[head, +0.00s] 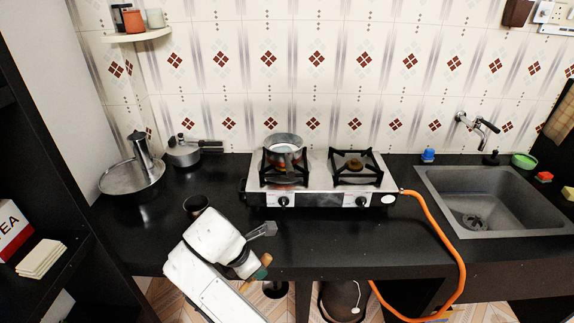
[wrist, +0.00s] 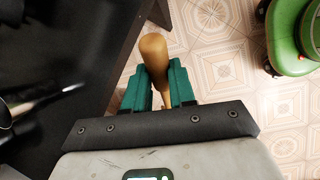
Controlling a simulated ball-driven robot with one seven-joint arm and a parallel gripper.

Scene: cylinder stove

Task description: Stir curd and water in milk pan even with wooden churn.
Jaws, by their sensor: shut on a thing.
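The milk pan (head: 284,141), a small metal pan, sits on the left burner of the stove; its contents are too small to make out. My gripper (head: 262,270), with green fingers, is low in front of the counter's front edge, well short of the pan. It is shut on a tan wooden handle, which I take for the wooden churn (wrist: 153,48). The handle's rounded end sticks up between the fingers (wrist: 158,85) in the wrist view. The churn's other end is hidden.
The stove (head: 315,199) stands mid-counter, with an orange hose (head: 450,235) curving down at its right. A sink (head: 490,190) is at the right. A dark cup (head: 196,204), a lidded pot (head: 183,153) and a wide metal pan (head: 130,180) stand at the left.

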